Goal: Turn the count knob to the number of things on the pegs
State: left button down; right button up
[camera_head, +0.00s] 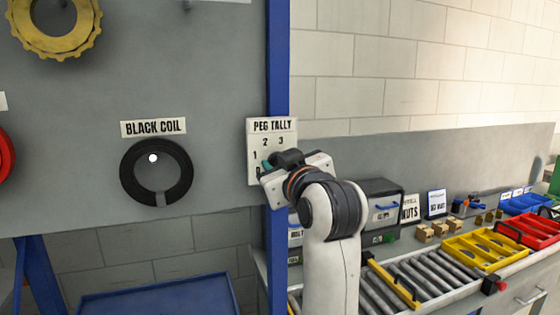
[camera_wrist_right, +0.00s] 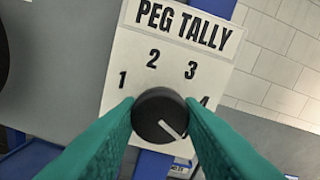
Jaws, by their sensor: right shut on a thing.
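The white PEG TALLY plate (camera_head: 286,126) is fixed at the board's right edge; it also shows in the right wrist view (camera_wrist_right: 190,18). Its round black count knob (camera_wrist_right: 152,104) has a white pointer line slanting to the lower right, below the partly covered 4. My right gripper (camera_wrist_right: 160,112) is shut on the knob, one green finger on each side; it also shows in the head view (camera_head: 270,166). On the board, a black coil (camera_head: 128,180) hangs on a peg under its label. A gold toothed ring (camera_head: 55,45) and a red ring (camera_head: 5,155) are cut by the frame. My left gripper is out of view.
A blue post (camera_head: 277,60) runs beside the plate. To the right, a bench carries a roller conveyor (camera_head: 430,275), yellow trays (camera_head: 487,249), small boxes and a dark cabinet. A blue surface (camera_head: 160,298) lies below the board. The space before the black coil is free.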

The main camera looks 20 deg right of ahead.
jog(key=shift+n+p, duration=3.2)
jog(key=shift+n, duration=1)
jog(key=o, duration=1)
jog(key=shift+c, duration=0.2)
